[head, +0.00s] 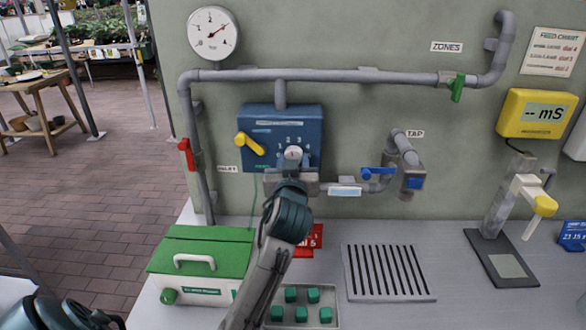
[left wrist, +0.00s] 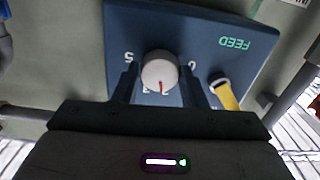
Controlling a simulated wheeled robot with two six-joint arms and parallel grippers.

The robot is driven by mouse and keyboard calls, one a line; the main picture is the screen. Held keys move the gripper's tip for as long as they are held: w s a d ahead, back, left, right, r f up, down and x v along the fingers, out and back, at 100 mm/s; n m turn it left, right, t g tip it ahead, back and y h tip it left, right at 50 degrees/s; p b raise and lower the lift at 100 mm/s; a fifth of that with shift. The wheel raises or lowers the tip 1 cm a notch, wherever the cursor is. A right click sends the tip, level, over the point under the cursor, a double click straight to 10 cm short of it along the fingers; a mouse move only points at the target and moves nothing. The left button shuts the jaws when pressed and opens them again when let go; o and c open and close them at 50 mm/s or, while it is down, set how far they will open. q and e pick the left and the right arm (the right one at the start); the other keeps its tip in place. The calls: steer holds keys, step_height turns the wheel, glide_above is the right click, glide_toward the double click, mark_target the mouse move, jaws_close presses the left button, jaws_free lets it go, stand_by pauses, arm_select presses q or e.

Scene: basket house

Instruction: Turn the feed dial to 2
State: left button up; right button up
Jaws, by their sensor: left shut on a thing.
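The feed dial is a white round knob (head: 293,153) with a red pointer line, on the front of a blue feed box (head: 258,122). My left gripper (head: 291,168) is shut on the dial, with one dark finger on each side of it. In the left wrist view the dial (left wrist: 160,72) sits between the fingers and the picture is upside down. Its red line points down there, towards the partly hidden numbers 2 and 3, seemingly nearer the 2. The exact reading is hard to tell. My right gripper is not in view.
A yellow lever (head: 250,145) sits left of the dial on the box. Pipes with a red valve (head: 186,153), a green valve (head: 457,88) and a blue tap handle (head: 377,174) surround it. A green-lidded case (head: 205,249) and a slotted drain (head: 388,272) occupy the counter below.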

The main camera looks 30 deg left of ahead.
arm_select(q)
steer(key=shift+n+b, duration=0.3)
steer(key=shift+n, duration=0.2)
steer(key=o, duration=1)
